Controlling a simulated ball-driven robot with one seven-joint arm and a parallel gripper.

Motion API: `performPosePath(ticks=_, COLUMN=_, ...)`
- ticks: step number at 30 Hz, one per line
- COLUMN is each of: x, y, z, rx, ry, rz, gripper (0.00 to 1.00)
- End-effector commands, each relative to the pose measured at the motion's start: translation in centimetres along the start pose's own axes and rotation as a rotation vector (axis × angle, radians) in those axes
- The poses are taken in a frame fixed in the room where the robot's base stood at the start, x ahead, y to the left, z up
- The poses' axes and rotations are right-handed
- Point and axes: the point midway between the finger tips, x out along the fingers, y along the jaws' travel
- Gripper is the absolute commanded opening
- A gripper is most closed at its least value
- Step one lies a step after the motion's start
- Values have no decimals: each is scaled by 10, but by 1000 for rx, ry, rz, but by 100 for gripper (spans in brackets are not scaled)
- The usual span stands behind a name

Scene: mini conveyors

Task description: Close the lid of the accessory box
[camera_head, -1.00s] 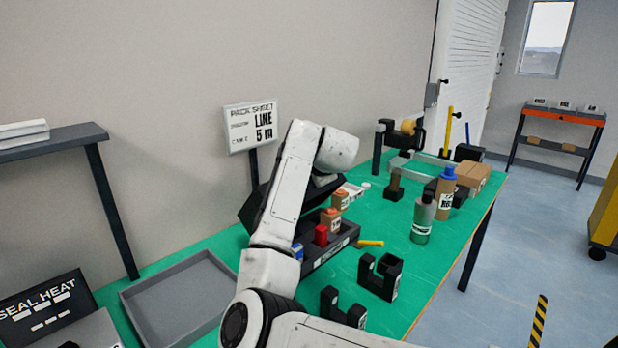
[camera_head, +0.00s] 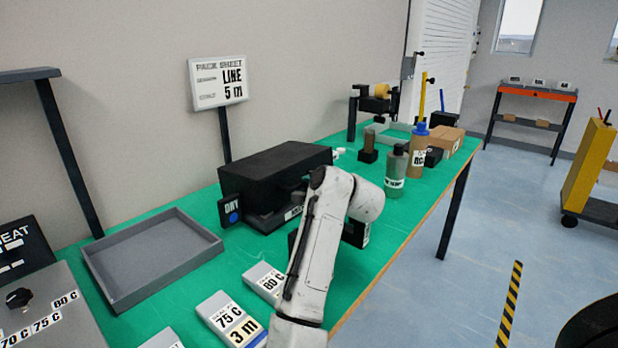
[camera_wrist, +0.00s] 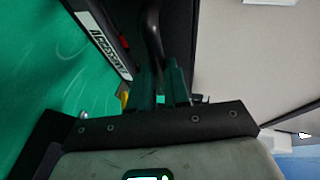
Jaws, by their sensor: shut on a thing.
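The accessory box (camera_head: 262,222) is a dark box on the green bench, with its black lid (camera_head: 275,160) swung over it. In the wrist view the box's labelled front (camera_wrist: 103,42) shows at upper left, and the dark lid (camera_wrist: 178,25) lies beside it. A bit of red shows between them, so a gap appears to remain. My gripper (camera_wrist: 162,92) is shut on the lid's dark curved handle (camera_wrist: 152,35), which runs up from between the fingers. In the head view my arm hides the fingers and the box's right front.
A grey empty tray (camera_head: 150,260) lies left of the box. Label cards (camera_head: 228,318) lie in front. A green bottle (camera_head: 396,170) and a brown bottle (camera_head: 419,150) stand to the right. The pack sheet sign (camera_head: 218,82) stands behind.

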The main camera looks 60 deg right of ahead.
Motion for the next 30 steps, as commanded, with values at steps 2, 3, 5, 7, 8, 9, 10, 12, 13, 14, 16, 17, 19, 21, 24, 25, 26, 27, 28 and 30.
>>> performPosePath(ticks=2, x=2, y=6, z=1, rx=-1, ry=-3, rz=3, gripper=0)
performPosePath(ticks=3, x=2, y=7, z=1, rx=0, ry=-3, rz=3, gripper=0)
performPosePath(ticks=5, x=2, y=8, z=2, rx=0, ry=-3, rz=3, gripper=0)
performPosePath(ticks=7, x=2, y=9, z=2, rx=0, ry=-4, rz=3, gripper=0)
performPosePath(ticks=8, x=2, y=9, z=2, rx=0, ry=-4, rz=3, gripper=0)
performPosePath(ticks=9, x=2, y=9, z=2, rx=0, ry=-4, rz=3, gripper=0)
performPosePath(ticks=10, x=2, y=9, z=2, rx=0, ry=-4, rz=3, gripper=0)
performPosePath(ticks=12, x=2, y=9, z=2, rx=0, ry=-4, rz=3, gripper=0)
performPosePath(ticks=13, x=2, y=9, z=2, rx=0, ry=-4, rz=3, gripper=0)
performPosePath(ticks=14, x=2, y=9, z=2, rx=0, ry=-4, rz=3, gripper=0)
performPosePath(ticks=16, x=2, y=9, z=2, rx=0, ry=-4, rz=3, gripper=0)
performPosePath(ticks=17, x=3, y=9, z=2, rx=0, ry=-4, rz=3, gripper=0)
performPosePath(ticks=19, x=2, y=8, z=2, rx=0, ry=-4, rz=3, gripper=22)
performPosePath(ticks=21, x=2, y=8, z=2, rx=0, ry=-3, rz=2, gripper=29)
performPosePath(ticks=24, x=2, y=8, z=2, rx=0, ry=-3, rz=2, gripper=39)
performPosePath(ticks=25, x=2, y=8, z=2, rx=0, ry=-2, rz=2, gripper=41)
performPosePath(ticks=26, x=2, y=8, z=1, rx=0, ry=-2, rz=2, gripper=42)
performPosePath(ticks=27, x=2, y=8, z=1, rx=0, ry=-2, rz=1, gripper=42)
performPosePath(ticks=28, x=2, y=8, z=1, rx=0, ry=-2, rz=1, gripper=42)
performPosePath(ticks=30, x=2, y=8, z=1, rx=0, ry=-2, rz=1, gripper=42)
